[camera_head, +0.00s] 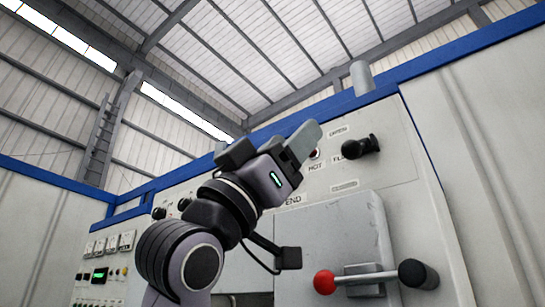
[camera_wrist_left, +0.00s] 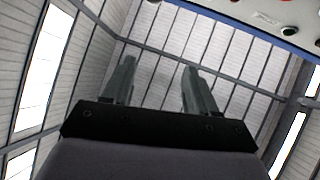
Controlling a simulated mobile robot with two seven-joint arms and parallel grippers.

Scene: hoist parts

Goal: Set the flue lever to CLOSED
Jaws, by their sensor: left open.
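The flue lever (camera_head: 360,147) is a black knob-ended lever on the pale cabinet panel, beside a partly hidden label that starts "FL". A small label above it seems to read OPEN. The lever sticks out toward the right; its exact setting is hard to tell. My left gripper (camera_head: 304,141) is left of the lever, raised in front of the panel and apart from it in the picture. It covers part of the lettering. In the left wrist view its two fingers (camera_wrist_left: 158,80) are spread with nothing between them. My right gripper is not in view.
Below the lever is a grey door (camera_head: 335,235) with a red-ball handle (camera_head: 325,282) and a black knob end (camera_head: 415,273). A lamp sits by the HOT label (camera_head: 315,167). Gauges and a green display (camera_head: 100,275) are at the lower left.

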